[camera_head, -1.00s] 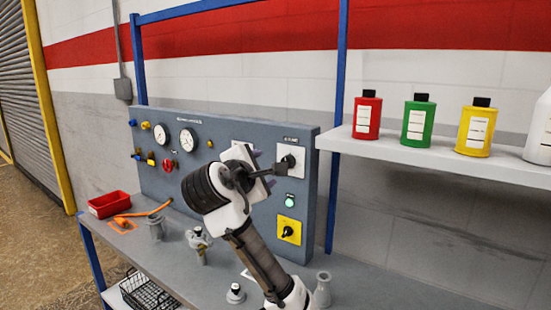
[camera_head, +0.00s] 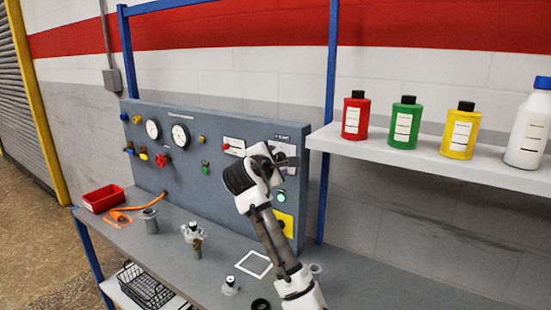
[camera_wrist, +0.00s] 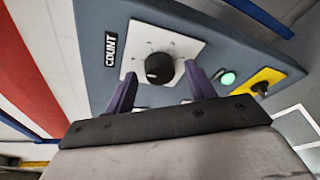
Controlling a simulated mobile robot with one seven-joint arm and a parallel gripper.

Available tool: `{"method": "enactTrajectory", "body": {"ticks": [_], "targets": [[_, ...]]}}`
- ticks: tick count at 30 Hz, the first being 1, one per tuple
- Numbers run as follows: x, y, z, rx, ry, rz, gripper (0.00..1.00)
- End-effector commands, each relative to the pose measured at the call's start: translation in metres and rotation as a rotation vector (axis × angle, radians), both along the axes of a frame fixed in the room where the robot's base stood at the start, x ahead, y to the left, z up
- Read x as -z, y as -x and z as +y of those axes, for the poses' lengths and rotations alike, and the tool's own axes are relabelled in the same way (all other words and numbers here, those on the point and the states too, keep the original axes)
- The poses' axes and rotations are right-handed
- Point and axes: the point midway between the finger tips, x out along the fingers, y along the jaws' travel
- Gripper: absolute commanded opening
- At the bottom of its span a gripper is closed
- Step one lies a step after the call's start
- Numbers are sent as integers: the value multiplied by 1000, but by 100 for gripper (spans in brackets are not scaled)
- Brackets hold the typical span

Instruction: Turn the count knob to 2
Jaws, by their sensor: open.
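The count knob (camera_wrist: 159,68) is a round black dial on a white square plate (camera_wrist: 183,44), beside a black label reading COUNT (camera_wrist: 110,48) in the wrist view. My gripper (camera_wrist: 160,90) is open, with its two purple fingers apart on either side of the knob's near side. I cannot tell whether they touch it. In the head view my gripper (camera_head: 280,160) is at the upper right of the grey panel (camera_head: 220,200) and hides the knob. The knob's setting is too small to read.
Close by on the panel are a lit green button (camera_wrist: 228,79) and a yellow plate with a black switch (camera_wrist: 261,85). A shelf (camera_head: 440,163) with several bottles juts out to the right. The bench (camera_head: 190,262) below holds metal fittings and a red bin (camera_head: 103,199).

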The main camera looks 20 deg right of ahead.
Motion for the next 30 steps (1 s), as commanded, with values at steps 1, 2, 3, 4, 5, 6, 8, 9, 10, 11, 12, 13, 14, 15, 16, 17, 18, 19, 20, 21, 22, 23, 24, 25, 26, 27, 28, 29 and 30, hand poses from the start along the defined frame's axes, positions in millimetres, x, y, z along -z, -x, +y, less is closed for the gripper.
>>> {"method": "enactTrajectory", "body": {"ticks": [1,2,3,4,5,6,8,9,10,11,12,13,14,15,16,17,18,19,20,21,22,23,24,25,26,27,28,29,30], "targets": [[0,-1,-1,0,0,0,55],[0,-1,-1,0,0,0,55],[0,-1,-1,-1,0,-1,55],[0,-1,-1,-1,0,-1,55],[0,-1,0,-1,0,-1,55],[0,-1,-1,-1,0,-1,55],[0,-1,0,-1,0,-1,52],[0,-1,0,-1,0,-1,47],[0,-1,0,-1,0,-1,43],[0,-1,0,-1,0,-1,39],[0,-1,0,0,0,-1,34],[0,-1,0,-1,0,-1,30],[0,-1,0,0,0,-1,26],[0,0,0,0,0,-1,21],[0,0,0,0,0,-1,17],[0,0,0,0,0,-1,13],[0,0,0,0,-1,-1,10],[0,0,0,0,-1,-1,10],[0,0,0,0,-1,-2,10],[1,0,0,0,-3,-3,10],[1,0,0,-1,-4,-5,10],[1,0,0,0,-7,-8,10],[2,0,0,-1,-12,-13,10],[2,0,0,0,-16,-19,10],[2,0,0,-1,-22,-27,10],[3,0,-1,0,-30,-38,10],[3,0,-1,0,-37,-47,10],[4,0,-1,0,-46,-57,10],[4,0,-1,1,-60,-74,10]]}}
